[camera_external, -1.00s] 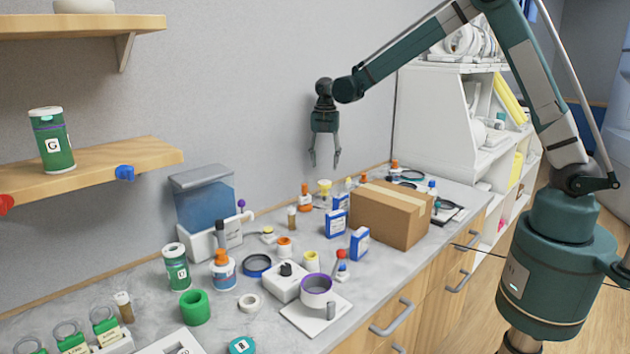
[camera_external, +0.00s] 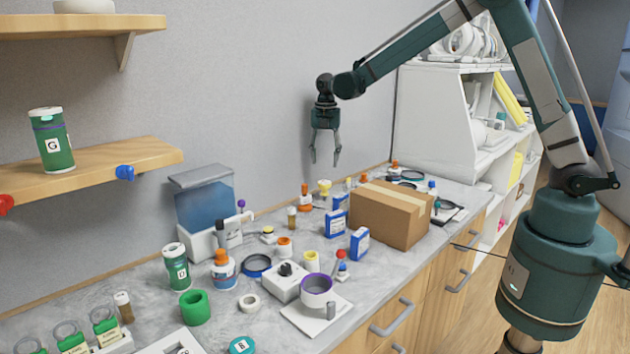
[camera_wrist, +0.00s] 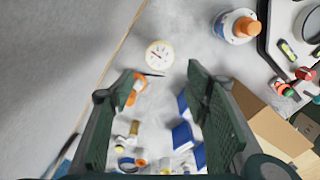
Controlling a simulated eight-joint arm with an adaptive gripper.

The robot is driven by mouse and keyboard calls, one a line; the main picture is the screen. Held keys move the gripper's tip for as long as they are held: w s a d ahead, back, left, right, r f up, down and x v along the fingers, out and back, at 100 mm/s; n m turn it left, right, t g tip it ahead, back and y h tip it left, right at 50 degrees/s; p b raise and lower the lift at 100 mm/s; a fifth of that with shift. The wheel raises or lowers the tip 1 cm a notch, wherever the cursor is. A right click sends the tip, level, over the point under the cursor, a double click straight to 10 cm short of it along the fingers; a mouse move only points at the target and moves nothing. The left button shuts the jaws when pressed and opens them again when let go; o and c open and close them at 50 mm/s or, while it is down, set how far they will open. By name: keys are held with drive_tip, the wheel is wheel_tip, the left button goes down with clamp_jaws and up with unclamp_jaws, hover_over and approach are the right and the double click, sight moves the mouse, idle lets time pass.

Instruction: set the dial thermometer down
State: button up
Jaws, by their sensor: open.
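The dial thermometer (camera_wrist: 159,55) shows in the wrist view as a round white face with a yellow rim and a dark pointer. It is face-up over the grey counter, beyond my fingertips and between their lines. A thin dark stem seems to show just below the face. My gripper (camera_external: 325,163) points down above the back of the counter, near the wall, in the external view. In the wrist view its two fingers (camera_wrist: 160,76) are spread apart with nothing between them.
A cardboard box (camera_external: 390,214) stands right of the gripper's spot, with blue-and-white boxes (camera_external: 336,223) beside it. An orange-capped bottle (camera_wrist: 238,26) and a dark-rimmed tray (camera_wrist: 268,45) lie beyond the thermometer. Bare counter surrounds the dial; the wall is close on its left.

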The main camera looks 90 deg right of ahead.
drive_tip(key=s+a+r+m+t, duration=0.1)
drive_tip(key=s+a+r+m, duration=0.15)
drive_tip(key=a+r, duration=0.45)
drive_tip(key=s+a+r+m+t+h, duration=0.15)
drive_tip(key=s+a+r, duration=0.25)
drive_tip(key=a, duration=0.6)
drive_tip(key=s+a+r+m+t+y, duration=0.1)
drive_tip(key=s+a+r+m, duration=0.3)
drive_tip(key=a, duration=0.5)
drive_tip(key=s+a+m+t, duration=0.3)
drive_tip(key=s+a+m, duration=0.5)
drive_tip(key=s+a, duration=1.1)
drive_tip(key=shift+s, duration=1.05)
drive_tip(key=shift+t, duration=0.25)
